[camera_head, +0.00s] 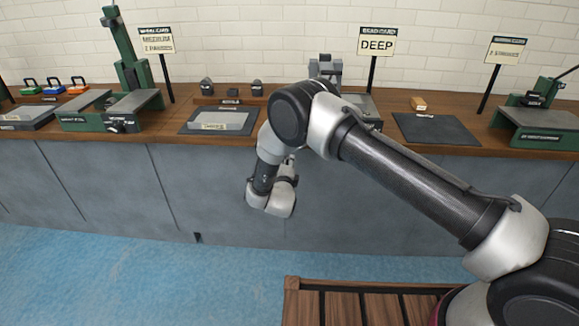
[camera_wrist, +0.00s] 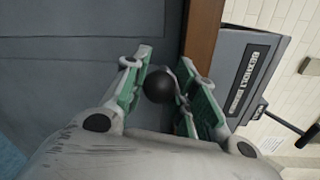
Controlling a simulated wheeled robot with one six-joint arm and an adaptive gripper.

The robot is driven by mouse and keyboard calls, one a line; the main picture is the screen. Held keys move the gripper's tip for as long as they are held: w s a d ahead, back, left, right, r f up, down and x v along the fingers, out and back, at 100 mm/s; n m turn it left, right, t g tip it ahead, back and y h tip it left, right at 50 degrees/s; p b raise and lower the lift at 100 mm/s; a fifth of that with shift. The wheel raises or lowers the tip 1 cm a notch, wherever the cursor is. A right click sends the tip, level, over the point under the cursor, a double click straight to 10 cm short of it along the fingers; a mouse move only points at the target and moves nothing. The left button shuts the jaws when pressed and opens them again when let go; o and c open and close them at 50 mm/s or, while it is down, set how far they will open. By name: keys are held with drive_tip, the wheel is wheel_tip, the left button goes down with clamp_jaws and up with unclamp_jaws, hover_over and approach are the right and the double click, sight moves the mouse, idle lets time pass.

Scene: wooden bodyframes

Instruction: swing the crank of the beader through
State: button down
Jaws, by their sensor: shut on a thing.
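The beader is a grey machine on the bench, partly hidden behind my arm in the head view (camera_head: 326,67). Its grey labelled body (camera_wrist: 252,75) stands at the right in the wrist view. The crank's round black knob (camera_wrist: 159,87) sits between the green-padded fingers of my gripper (camera_wrist: 166,66), which is shut on it. The rest of the crank is mostly hidden by the fingers.
A card reading DEEP (camera_head: 376,44) stands behind the beader. A dark mat (camera_head: 434,129) lies to its right, with a small wooden block (camera_head: 418,103). A tray (camera_head: 219,121) lies to its left. Green machines (camera_head: 539,118) stand farther out. A slatted wooden surface (camera_head: 330,306) is in front.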

drive_tip(key=shift+a+r, duration=0.2)
drive_tip(key=shift+a, duration=0.1)
drive_tip(key=shift+r, duration=0.1)
drive_tip(key=c, duration=1.1)
unclamp_jaws()
drive_tip(key=shift+s+a, duration=0.1)
drive_tip(key=s, duration=0.4)
drive_tip(key=s+r, duration=0.1)
drive_tip(key=s, duration=0.7)
drive_tip(key=shift+d+r, duration=0.15)
drive_tip(key=shift+d, duration=0.05)
drive_tip(key=shift+w, duration=0.1)
